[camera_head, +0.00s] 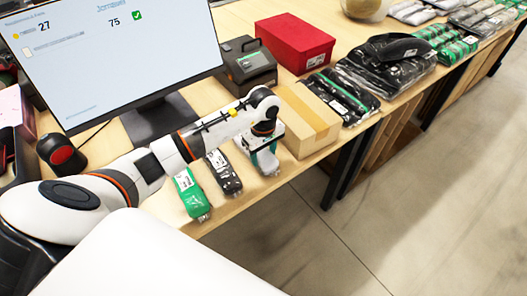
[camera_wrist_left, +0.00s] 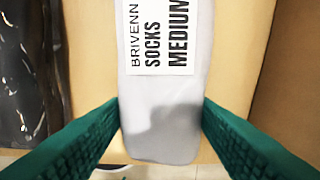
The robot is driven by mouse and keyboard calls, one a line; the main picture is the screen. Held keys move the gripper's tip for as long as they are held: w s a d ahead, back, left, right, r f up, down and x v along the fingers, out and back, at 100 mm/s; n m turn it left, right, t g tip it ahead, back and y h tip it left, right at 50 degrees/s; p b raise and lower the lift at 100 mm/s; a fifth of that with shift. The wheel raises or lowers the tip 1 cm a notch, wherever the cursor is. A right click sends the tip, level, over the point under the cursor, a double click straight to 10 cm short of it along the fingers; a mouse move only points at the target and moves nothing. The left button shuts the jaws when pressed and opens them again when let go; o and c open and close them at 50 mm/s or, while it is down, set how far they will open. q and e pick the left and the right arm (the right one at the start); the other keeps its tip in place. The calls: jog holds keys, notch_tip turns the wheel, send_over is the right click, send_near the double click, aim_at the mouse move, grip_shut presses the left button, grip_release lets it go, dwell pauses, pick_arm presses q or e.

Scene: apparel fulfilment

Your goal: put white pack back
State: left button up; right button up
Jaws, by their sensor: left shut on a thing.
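The white pack (camera_head: 270,166) is a pale sock bag lying near the table's front edge, partly hidden by my left gripper (camera_head: 264,146). In the left wrist view the white pack (camera_wrist_left: 160,115) carries a label reading "BRIVENN SOCKS MEDIUM". The green fingers of my left gripper (camera_wrist_left: 161,106) press on both sides of it. A black pack (camera_head: 223,172) and a green pack (camera_head: 190,194) lie to its left in a row. My right gripper is not in view.
A cardboard box (camera_head: 308,122) stands right of the white pack. Behind are a label printer (camera_head: 248,66), a red box (camera_head: 296,42) and a monitor (camera_head: 110,55). Dark garment packs (camera_head: 385,72) and more rows of packs lie further right. Open floor lies beyond the front edge.

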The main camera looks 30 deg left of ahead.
pick_arm(q)
jog(key=shift+f, duration=0.15)
jog(key=o, duration=1)
jog(key=shift+r, duration=0.55)
notch_tip(320, 180, up, 11)
jog(key=shift+r+b, duration=0.15)
jog(key=shift+b, duration=0.7)
